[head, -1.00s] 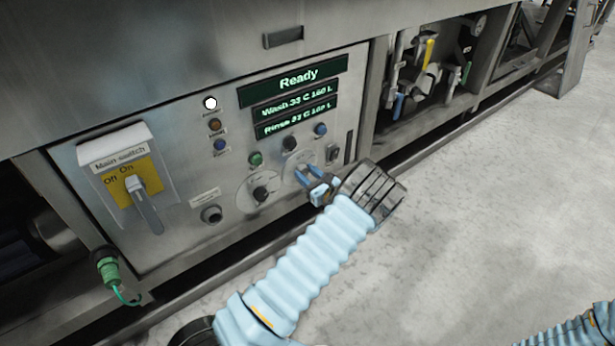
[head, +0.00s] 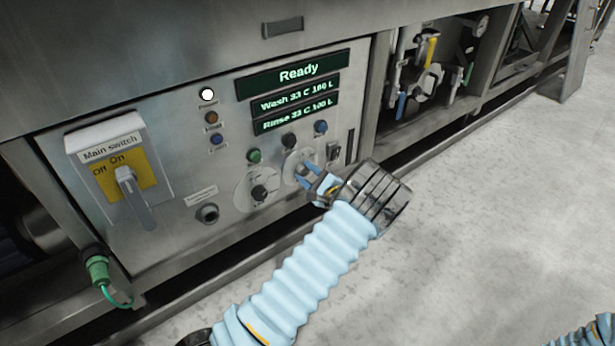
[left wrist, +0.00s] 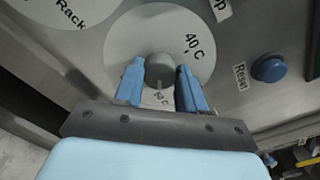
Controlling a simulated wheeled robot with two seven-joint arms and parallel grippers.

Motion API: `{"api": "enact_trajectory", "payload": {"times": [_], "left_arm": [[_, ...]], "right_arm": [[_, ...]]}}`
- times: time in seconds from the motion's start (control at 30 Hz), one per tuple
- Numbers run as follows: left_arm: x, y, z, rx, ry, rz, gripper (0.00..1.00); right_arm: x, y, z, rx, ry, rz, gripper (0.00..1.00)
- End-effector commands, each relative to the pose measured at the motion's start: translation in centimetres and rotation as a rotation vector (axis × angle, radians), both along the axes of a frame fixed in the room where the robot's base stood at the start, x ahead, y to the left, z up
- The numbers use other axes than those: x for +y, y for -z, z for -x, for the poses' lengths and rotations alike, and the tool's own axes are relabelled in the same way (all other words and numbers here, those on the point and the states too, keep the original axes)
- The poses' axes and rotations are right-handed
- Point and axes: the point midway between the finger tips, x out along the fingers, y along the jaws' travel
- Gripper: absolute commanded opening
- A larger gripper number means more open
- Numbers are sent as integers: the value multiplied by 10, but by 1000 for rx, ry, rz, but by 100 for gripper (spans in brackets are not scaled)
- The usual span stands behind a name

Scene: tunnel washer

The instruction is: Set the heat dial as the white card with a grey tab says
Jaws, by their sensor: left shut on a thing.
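The heat dial is a pale round plate (left wrist: 125,45) with a grey knob (left wrist: 158,68) in its middle. In the left wrist view "40 C" reads at its upper right, and a second, partly blurred temperature label lies below the knob. A thin light line runs from the knob's lower side toward that label. My left gripper (left wrist: 160,80) has its two blue fingers on either side of the knob, shut on it. In the head view the left gripper (head: 311,180) covers part of the dial plate (head: 296,160). I see no white card with a grey tab. My right gripper is out of view.
A second dial (head: 258,190), marked "Rack" in the wrist view, sits left. A blue Reset button (left wrist: 268,68) is close on the right. The main switch (head: 125,180) is further left. The display (head: 298,72) reads Ready. Open floor lies right of the panel.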

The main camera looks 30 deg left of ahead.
Motion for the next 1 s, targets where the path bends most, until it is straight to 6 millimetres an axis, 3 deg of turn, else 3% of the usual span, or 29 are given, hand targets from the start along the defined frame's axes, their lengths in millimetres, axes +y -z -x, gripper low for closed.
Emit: {"api": "enact_trajectory", "payload": {"times": [0.6, 0.63, 0.7, 0.77, 1.0], "left_arm": [[-1, 1, 1, -34, 0, 17, 9], [-1, 1, 1, -33, 0, 17, 44], [-1, 1, 1, -33, 0, 17, 55], [-1, 1, 1, -34, -1, 17, 64], [0, 0, 0, -35, 0, 16, 65]], "right_arm": [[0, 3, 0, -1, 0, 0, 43], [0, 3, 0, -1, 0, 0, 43], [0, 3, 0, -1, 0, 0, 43], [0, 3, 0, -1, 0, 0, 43], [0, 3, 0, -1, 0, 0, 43]]}}
